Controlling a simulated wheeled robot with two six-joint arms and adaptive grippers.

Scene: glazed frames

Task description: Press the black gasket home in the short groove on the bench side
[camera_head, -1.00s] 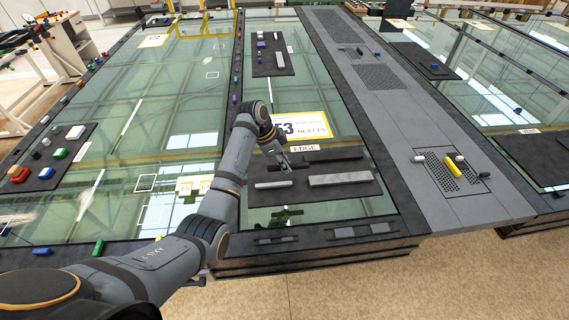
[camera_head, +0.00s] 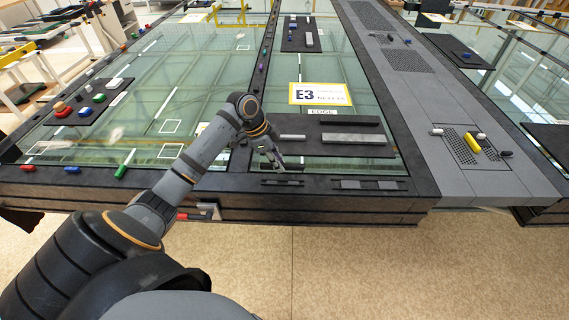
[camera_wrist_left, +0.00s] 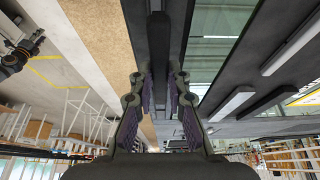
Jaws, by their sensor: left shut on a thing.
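My left gripper (camera_head: 277,162) hangs low over the near end of the glazed frame, between the dark mat and the near rail. In the left wrist view its fingers (camera_wrist_left: 160,95) are shut on the black gasket (camera_wrist_left: 158,55), a dark bar pointing away over the dark rail. The gasket is hard to make out in the head view. Short slots (camera_head: 283,183) lie in the near rail (camera_head: 225,187) just below the gripper, and a longer slotted strip (camera_head: 370,185) lies to the right. I cannot tell whether the gasket touches the rail. My right gripper is out of view.
Two light grey bars (camera_head: 355,138) (camera_head: 292,137) and a dark bar (camera_head: 350,123) lie on the mat (camera_head: 340,151) beyond the gripper. A perforated grey strip with a yellow block (camera_head: 473,142) runs at right. Floor is clear in front.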

